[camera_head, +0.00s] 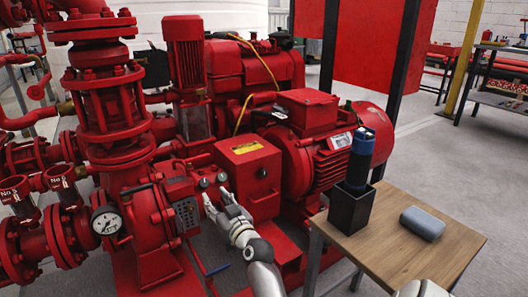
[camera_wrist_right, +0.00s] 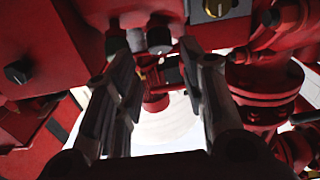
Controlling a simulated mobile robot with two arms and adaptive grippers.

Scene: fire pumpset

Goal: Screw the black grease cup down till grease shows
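My right gripper (camera_head: 216,197) is open and reaches up to the front of the red pump housing, just below two small dark knob-like fittings (camera_head: 222,178). I cannot tell for sure which of them is the black grease cup. In the right wrist view the two fingers (camera_wrist_right: 155,58) stand apart. A small dark cylindrical fitting (camera_wrist_right: 159,37) shows between and beyond their tips, and another dark fitting (camera_wrist_right: 116,41) is near the left fingertip. Contact with either is not clear. No grease can be made out. My left gripper is not in view.
A red box with a yellow label (camera_head: 245,149) is right of the gripper.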

